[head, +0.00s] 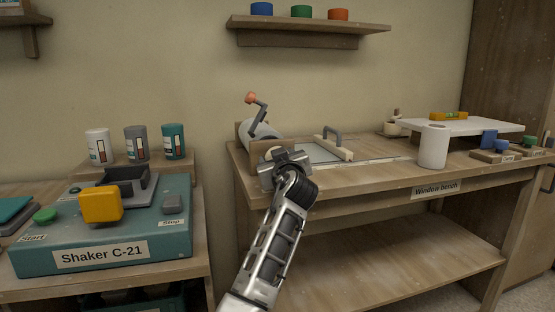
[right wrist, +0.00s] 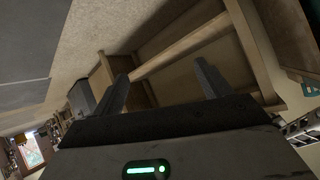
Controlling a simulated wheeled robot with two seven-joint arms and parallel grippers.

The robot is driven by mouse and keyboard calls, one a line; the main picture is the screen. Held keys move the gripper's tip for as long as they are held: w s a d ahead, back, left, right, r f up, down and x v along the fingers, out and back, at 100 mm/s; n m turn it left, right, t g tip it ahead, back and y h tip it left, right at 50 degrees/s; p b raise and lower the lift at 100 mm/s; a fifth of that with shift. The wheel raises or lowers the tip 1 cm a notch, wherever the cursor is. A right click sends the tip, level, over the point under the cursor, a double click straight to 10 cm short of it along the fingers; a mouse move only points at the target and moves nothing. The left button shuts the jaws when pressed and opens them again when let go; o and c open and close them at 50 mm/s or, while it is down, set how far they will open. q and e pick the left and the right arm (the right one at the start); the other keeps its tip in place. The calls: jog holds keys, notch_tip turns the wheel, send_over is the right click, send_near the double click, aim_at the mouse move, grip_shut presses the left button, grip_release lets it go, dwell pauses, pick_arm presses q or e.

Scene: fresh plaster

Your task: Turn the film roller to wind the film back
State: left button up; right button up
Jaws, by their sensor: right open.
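The film roller (head: 263,131) is a pale cylinder between wooden end blocks at the left end of the window bench. Its grey crank (head: 261,110) points up and ends in an orange knob (head: 250,98). My right gripper (head: 285,160) is at the bench's front left corner, in front of the roller and below the knob, apart from the knob. In the right wrist view its two fingers (right wrist: 164,85) are spread with nothing between them. The arm hides part of the near end block. My left gripper is not in view.
The window bench (head: 375,177) carries a flat sheet with a grey-handled bar (head: 332,142), a white roll (head: 433,147) and a raised white board (head: 462,125). The Shaker C-21 (head: 150,243) stands on a left table. A shelf (head: 310,25) hangs above. Open space lies above the roller.

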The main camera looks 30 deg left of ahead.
pick_arm(q)
jog(key=shift+p, duration=0.3)
pick_arm(e)
jog(key=shift+r, duration=0.1)
pick_arm(q)
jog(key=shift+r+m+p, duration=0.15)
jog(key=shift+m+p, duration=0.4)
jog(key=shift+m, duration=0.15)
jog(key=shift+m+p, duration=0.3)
jog(key=shift+p, duration=0.05)
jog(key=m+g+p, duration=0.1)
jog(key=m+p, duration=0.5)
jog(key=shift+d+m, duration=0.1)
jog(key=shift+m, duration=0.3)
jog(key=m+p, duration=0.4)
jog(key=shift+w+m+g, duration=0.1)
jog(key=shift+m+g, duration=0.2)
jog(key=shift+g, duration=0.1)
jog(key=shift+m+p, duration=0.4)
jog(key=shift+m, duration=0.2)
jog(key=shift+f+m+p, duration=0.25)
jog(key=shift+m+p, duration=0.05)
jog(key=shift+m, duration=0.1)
pick_arm(e)
jog(key=s+d+r+m+t+h, duration=0.1)
jog(key=d+r, duration=0.2)
jog(key=r, duration=1.1)
jog(key=shift+s+d, duration=0.2)
jog(key=shift+f, duration=0.2)
